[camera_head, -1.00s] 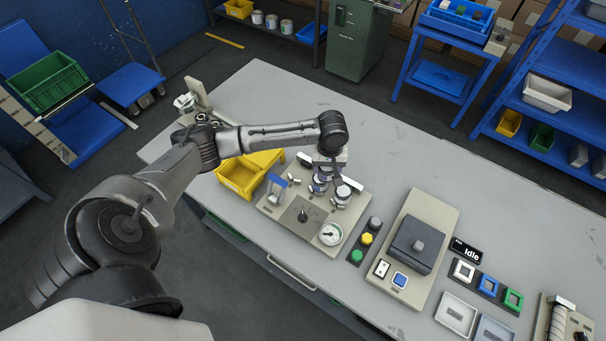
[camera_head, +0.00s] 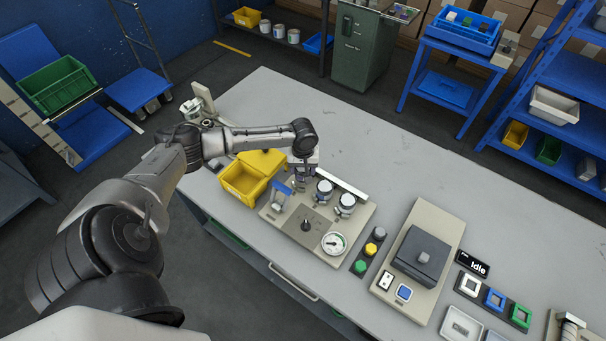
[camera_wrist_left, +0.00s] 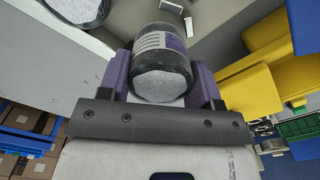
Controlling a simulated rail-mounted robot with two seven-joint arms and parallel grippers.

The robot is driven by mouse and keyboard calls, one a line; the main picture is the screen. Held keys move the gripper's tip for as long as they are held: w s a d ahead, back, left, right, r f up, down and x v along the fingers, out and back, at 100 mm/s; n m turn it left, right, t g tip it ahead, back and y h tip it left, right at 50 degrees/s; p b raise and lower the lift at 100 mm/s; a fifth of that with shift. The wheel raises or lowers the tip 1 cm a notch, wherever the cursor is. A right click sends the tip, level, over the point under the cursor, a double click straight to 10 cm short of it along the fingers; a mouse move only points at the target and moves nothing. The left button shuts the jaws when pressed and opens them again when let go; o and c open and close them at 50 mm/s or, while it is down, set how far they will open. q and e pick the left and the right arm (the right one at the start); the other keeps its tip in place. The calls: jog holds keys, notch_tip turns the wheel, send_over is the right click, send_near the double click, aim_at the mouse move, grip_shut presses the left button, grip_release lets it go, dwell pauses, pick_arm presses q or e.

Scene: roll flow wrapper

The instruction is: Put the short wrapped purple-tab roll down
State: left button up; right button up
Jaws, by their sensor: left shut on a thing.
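My left gripper (camera_head: 304,178) hangs over the back left of the beige machine plate (camera_head: 360,212). In the left wrist view its purple fingers (camera_wrist_left: 162,80) are shut on the short wrapped roll (camera_wrist_left: 160,62), one on each side. The roll has a pale end, a dark clear wrap, a printed band and a purple tab. In the head view the roll is mostly hidden by the gripper. I cannot tell whether it touches anything below. My right gripper is not in view.
Two round white-topped pieces (camera_head: 324,188) (camera_head: 345,201) stand on the plate just right of the gripper. A yellow bin (camera_head: 243,183) lies to its left. The table behind is clear.

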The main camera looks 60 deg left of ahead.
pick_arm(q)
jog(key=shift+f, duration=1.7)
jog(key=shift+f, duration=0.15)
jog(key=o, duration=1)
notch_tip(320, 180, up, 12)
jog(key=p, duration=0.1)
